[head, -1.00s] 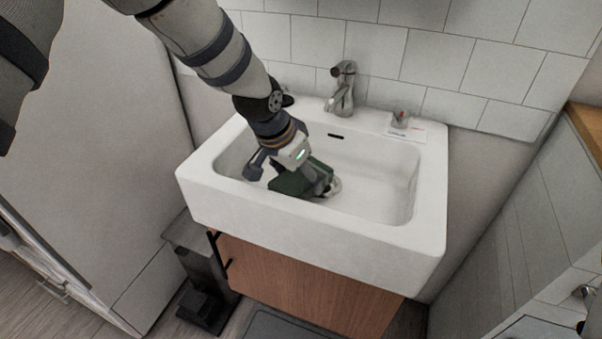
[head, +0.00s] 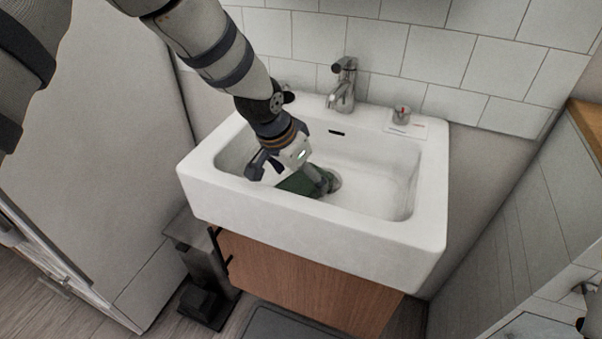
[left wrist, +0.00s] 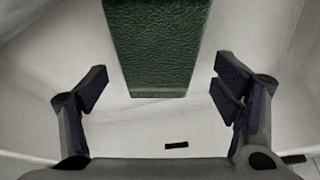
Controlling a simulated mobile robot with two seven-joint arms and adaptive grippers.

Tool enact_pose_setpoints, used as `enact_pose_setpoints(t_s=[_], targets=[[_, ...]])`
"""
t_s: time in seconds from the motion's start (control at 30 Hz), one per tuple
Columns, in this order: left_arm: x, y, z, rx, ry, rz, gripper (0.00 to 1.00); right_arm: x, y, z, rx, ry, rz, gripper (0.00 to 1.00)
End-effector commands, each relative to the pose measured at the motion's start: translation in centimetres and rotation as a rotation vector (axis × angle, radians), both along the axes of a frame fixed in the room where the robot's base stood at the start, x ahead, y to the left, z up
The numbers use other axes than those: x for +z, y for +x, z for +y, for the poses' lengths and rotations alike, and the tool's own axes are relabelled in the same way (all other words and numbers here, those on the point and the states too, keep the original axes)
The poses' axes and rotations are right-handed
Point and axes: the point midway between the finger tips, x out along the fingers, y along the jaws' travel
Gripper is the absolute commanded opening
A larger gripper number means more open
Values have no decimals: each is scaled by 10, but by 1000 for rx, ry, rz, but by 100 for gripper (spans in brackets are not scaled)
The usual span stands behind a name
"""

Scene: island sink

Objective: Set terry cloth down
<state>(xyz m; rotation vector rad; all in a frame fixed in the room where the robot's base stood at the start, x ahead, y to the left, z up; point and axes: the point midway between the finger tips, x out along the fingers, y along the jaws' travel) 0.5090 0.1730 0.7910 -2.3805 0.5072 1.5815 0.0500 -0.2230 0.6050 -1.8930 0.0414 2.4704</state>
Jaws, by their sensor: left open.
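The terry cloth (head: 298,185) is dark green and lies low in the white sink basin (head: 385,185), partly hidden by my left gripper (head: 290,176). In the left wrist view the cloth (left wrist: 155,45) looks like a thick, textured block. My left gripper (left wrist: 160,76) is open in that view, with one finger on each side of the cloth and a visible gap on both sides. My right gripper is not in view.
A tap (head: 343,85) stands at the back rim of the sink. A small item with a red mark (head: 402,115) sits on the right back rim. The right part of the basin is free. A wooden cabinet (head: 300,285) is below.

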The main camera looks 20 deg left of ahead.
Motion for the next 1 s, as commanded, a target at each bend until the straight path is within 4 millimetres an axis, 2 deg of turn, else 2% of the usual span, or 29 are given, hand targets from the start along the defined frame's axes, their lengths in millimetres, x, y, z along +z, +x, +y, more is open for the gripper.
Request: enact_pose_setpoints(t_s=[0.1,0.3,0.5,0.67,1.0], targets=[[15,1,0,0,0,-6,82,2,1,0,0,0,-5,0],[74,-19,9,1,-1,-17,82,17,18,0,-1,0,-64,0],[114,-36,16,1,-1,-12,82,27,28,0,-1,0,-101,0],[124,-42,18,-1,0,-3,82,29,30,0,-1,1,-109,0],[122,-43,18,0,0,1,82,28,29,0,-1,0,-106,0]])
